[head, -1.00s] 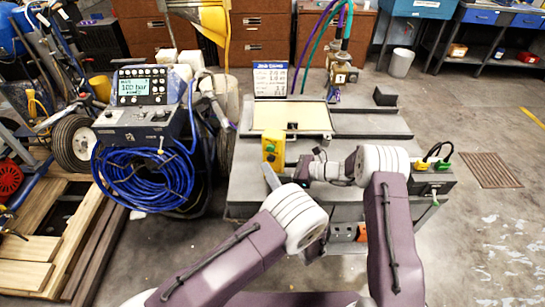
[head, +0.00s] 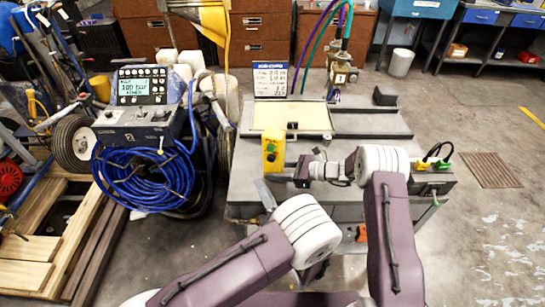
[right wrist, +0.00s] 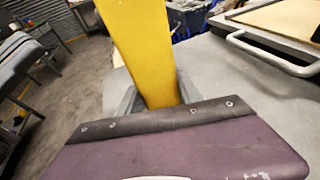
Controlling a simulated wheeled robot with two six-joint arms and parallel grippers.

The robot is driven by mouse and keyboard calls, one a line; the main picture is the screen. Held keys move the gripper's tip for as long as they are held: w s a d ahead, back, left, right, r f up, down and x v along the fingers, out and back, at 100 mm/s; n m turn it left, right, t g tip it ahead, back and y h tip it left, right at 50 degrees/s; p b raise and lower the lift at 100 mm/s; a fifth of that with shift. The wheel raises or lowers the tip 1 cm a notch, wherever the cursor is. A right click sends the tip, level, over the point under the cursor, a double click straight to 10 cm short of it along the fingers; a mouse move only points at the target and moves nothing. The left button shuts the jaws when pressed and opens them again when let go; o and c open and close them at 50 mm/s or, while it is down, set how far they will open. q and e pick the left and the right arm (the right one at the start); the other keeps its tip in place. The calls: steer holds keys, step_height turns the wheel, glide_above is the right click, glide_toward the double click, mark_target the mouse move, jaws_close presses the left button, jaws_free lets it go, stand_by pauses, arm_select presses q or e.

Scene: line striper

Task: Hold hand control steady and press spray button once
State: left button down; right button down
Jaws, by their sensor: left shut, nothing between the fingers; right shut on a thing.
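The yellow hand control (head: 273,150) stands upright near the front left of the grey machine deck. It also shows as a long yellow body in the right wrist view (right wrist: 145,50). My right gripper (right wrist: 155,95) is shut on it, with one grey finger on each side. In the head view, my right gripper (head: 284,166) reaches the control from the right. My left gripper (head: 264,191) is shut and empty, just below and in front of the control, apart from it in the picture.
A control box with a display (head: 143,88) and a coiled blue hose (head: 145,175) stand to the left. A blue-white sign (head: 270,80) and a cream panel (head: 292,116) are behind the hand control. Open floor (head: 480,230) lies at the right.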

stand_by(0.4)
steer(key=c, duration=0.7)
jaws_free()
